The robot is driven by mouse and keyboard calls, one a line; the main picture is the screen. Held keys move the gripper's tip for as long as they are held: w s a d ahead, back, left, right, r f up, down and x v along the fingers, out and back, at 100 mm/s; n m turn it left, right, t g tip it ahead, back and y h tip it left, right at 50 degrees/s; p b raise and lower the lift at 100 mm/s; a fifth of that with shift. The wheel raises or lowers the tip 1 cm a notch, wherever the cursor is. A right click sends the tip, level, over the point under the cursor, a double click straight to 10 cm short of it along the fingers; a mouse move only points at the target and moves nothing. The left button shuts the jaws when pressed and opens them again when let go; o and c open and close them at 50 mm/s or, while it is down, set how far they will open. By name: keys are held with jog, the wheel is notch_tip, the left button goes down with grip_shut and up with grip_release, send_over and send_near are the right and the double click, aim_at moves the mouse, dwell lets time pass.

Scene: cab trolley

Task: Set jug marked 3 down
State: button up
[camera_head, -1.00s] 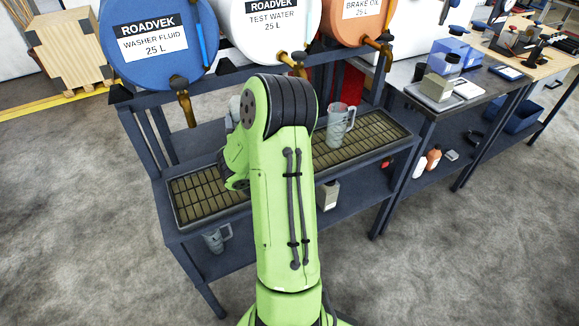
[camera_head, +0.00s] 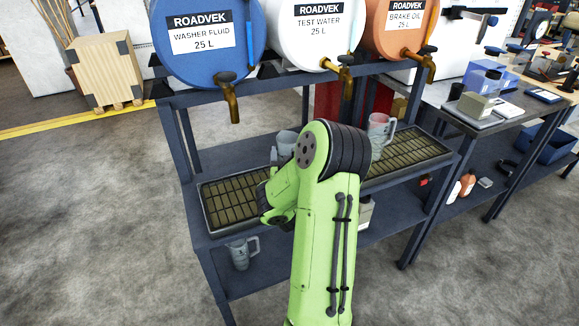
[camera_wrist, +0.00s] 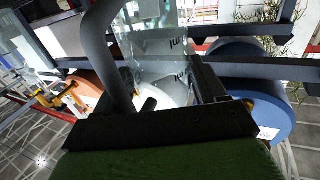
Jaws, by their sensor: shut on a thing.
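My gripper (camera_wrist: 168,88) is shut on a clear jug (camera_wrist: 160,45) in the wrist view; the jug's dark handle (camera_wrist: 104,55) rises on the left. Marks on its wall are too unclear to read as a number. In the head view my arm hides the gripper. A grey jug (camera_head: 285,143) shows just behind the arm, above the drip grate (camera_head: 228,204), and appears to be the held one. I cannot tell whether its base touches anything. Another jug (camera_head: 379,138) stands on the grate to the right. A third jug (camera_head: 240,253) is on the lower shelf.
Blue (camera_head: 208,50), white (camera_head: 310,35) and orange (camera_head: 400,28) drums with brass taps (camera_head: 229,100) lie above the grate. A bench (camera_head: 490,125) with a scale stands to the right. Bare grate shows at the left end.

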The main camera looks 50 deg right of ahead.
jog(key=shift+f, duration=0.35)
jog(key=o, duration=1.1)
